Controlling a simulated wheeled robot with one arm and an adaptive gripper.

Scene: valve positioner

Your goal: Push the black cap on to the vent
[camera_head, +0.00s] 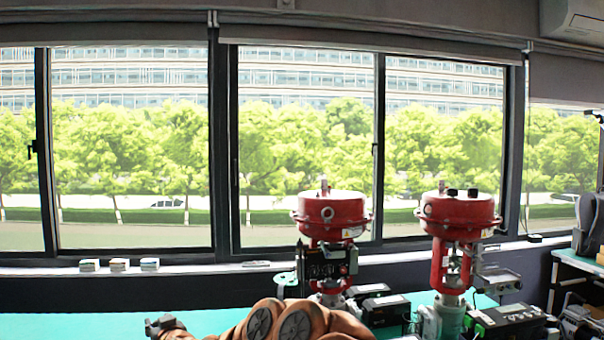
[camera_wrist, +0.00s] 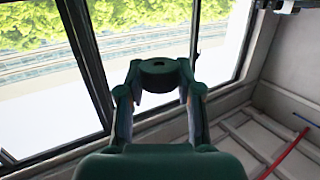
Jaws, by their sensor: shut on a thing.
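My gripper (camera_wrist: 160,86) is shut on a dark round piece, which I take to be the black cap (camera_wrist: 158,68). The piece sits between the fingertips and shows a small hole in its face. Two red valve actuators stand on the bench in the head view, a left one (camera_head: 331,212) and a right one (camera_head: 458,212). The left one has a small upright fitting on top; the right one has a similar fitting and two small black pieces (camera_head: 462,192). I cannot tell which part is the vent. The wrist view shows neither actuator, and the cap appears apart from them.
The green bench top (camera_head: 80,325) is largely clear at the left. Small stacked blocks (camera_head: 119,265) sit on the window sill. Black instrument boxes (camera_head: 508,322) stand beside the right actuator. A red cable (camera_wrist: 285,155) shows at the right of the wrist view.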

